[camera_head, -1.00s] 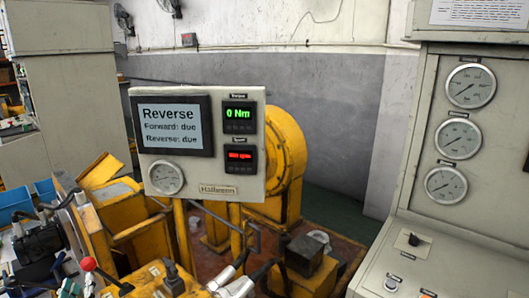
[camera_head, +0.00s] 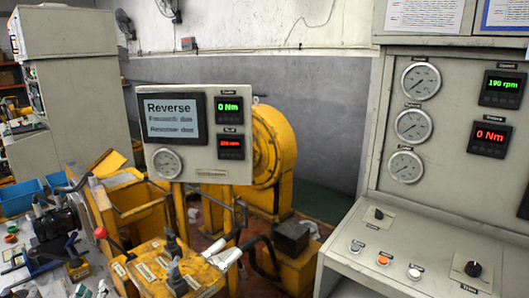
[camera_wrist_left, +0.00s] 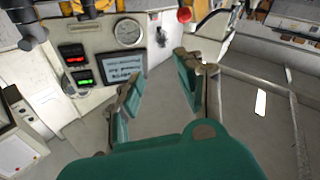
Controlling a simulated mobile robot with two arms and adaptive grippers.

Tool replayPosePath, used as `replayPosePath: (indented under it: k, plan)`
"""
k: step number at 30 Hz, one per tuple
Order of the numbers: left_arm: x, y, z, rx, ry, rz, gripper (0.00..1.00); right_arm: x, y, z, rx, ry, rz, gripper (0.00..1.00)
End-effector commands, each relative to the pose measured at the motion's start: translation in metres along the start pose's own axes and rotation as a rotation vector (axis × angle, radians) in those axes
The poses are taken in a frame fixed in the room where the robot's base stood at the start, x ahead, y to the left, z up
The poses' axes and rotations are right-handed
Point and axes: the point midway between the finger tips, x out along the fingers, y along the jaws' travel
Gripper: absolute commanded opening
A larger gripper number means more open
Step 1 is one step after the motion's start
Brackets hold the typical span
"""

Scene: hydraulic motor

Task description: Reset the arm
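My left gripper (camera_wrist_left: 157,82) shows in the left wrist view, with two teal-padded fingers apart and nothing between them. In the head view, only small teal tips that seem to be this gripper (camera_head: 91,289) show at the bottom left edge. It is in front of the yellow machine, and the wrist view sees the display panel (camera_wrist_left: 118,68) upside down. In the head view that panel (camera_head: 226,162) reads "Reverse" and "0 Nm". My right gripper is in neither view.
A grey console (camera_head: 420,245) with gauges and knobs is at the right. Tools and blue bins (camera_head: 24,194) crowd the left.

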Motion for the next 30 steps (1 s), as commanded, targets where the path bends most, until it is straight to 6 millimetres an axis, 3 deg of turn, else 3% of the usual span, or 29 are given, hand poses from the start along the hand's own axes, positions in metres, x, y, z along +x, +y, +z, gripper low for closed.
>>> replayPosePath:
  k: [5, 11, 14, 18, 21, 30]
  plan:
    - [-0.015, 0.020, 0.027, 0.047, -0.136, 0.038, 0.37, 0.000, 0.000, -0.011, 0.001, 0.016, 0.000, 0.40]
    - [-0.050, 0.048, 0.071, 0.129, -0.365, 0.090, 0.37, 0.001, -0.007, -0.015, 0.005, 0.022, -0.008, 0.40]
    - [-0.080, 0.063, 0.096, 0.185, -0.514, 0.117, 0.37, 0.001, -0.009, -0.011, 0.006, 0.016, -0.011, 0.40]
    - [-0.139, 0.079, 0.130, 0.283, -0.760, 0.147, 0.37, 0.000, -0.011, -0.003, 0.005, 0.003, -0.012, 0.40]
    - [-0.182, 0.085, 0.144, 0.347, -0.920, 0.156, 0.37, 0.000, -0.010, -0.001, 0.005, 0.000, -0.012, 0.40]
    - [-0.280, 0.085, 0.152, 0.475, -1.245, 0.149, 0.37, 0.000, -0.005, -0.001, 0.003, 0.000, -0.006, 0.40]
